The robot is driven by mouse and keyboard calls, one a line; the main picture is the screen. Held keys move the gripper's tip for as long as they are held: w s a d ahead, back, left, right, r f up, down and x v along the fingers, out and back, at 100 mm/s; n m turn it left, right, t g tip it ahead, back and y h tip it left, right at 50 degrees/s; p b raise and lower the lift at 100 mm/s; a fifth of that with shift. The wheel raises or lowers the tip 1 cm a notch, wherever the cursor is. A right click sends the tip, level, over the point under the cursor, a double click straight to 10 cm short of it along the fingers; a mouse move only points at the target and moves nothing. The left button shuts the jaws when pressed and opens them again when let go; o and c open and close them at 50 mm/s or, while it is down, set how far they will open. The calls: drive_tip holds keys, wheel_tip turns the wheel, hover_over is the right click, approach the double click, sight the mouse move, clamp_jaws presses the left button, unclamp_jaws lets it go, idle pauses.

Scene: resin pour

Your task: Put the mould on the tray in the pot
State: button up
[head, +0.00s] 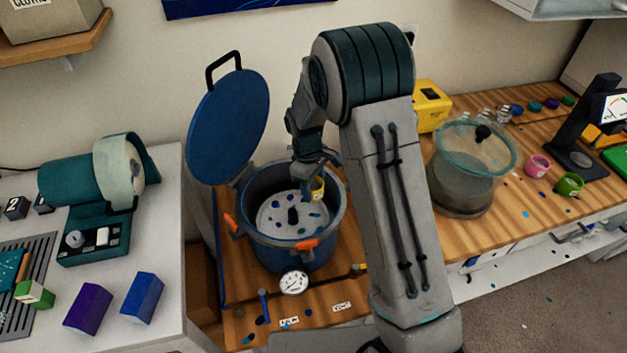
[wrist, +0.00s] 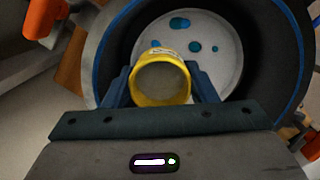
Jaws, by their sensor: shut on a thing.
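My gripper (wrist: 160,85) is shut on a yellow mould (wrist: 160,80), a small round cup with a greyish inside. In the head view the mould (head: 317,189) shows at the right part of the pot's mouth, below my wrist. The pot (head: 308,262) is dark blue with orange clamps, and its blue lid (head: 228,128) stands open at the left. A pale round plate (head: 275,215) spotted with blue lies inside the pot, with a dark knob in its middle. In the wrist view the mould is over this plate (wrist: 215,70). I cannot tell whether it touches it.
A pressure gauge (head: 292,283) sits at the pot's front. A glass vessel (head: 463,172) with a lid stands right of my arm, with pink and green cups (head: 569,184) beyond. A teal machine (head: 90,185) stands on the left table.

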drive_tip(key=b, duration=0.6)
hover_over(315, 217)
drive_tip(key=shift+w+a+f, duration=0.1)
drive_tip(key=shift+f, duration=2.25)
drive_tip(key=shift+w+a+f, duration=0.1)
drive_tip(key=shift+f, duration=2.25)
drive_tip(key=shift+f, duration=0.55)
drive_tip(key=o, duration=1.1)
drive_tip(key=shift+r+p, duration=4.35)
drive_tip(key=shift+r, duration=3.2)
